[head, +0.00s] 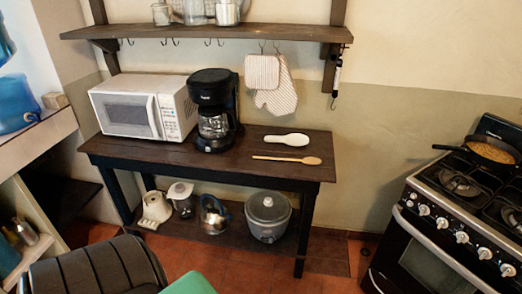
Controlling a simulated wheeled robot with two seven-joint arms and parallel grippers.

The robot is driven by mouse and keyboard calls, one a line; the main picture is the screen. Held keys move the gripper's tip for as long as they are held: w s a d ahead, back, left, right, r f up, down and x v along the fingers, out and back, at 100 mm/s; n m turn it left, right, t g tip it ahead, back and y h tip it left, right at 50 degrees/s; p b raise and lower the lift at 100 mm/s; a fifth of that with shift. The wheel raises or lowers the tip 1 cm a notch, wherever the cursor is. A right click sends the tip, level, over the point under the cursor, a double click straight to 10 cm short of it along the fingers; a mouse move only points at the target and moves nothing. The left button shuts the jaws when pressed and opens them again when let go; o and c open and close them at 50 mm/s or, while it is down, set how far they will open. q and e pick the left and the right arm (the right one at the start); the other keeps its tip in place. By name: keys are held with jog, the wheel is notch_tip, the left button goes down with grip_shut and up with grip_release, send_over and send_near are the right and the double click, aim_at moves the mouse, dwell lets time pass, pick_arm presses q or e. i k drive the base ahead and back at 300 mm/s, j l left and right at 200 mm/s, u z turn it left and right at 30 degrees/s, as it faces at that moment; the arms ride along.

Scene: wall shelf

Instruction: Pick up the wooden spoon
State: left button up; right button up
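The wooden spoon (287,160) lies flat on the right part of the dark wooden table (225,165). Its long handle points left and its bowl is at the right, near the table's right end. A white spoon-shaped rest (288,140) lies just behind it, apart from it. Nothing covers the spoon. Neither of my grippers shows in the head view.
A black coffee maker (213,112) and a white microwave (145,107) stand left of the spoon. Mitts (275,85) hang from the wall shelf (210,34) above. A stove (450,215) with a pan (490,151) is at the right. A dark ribbed object (95,268) fills the lower left.

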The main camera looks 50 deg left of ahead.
aim_at(308, 161)
jog(key=u, duration=1.2)
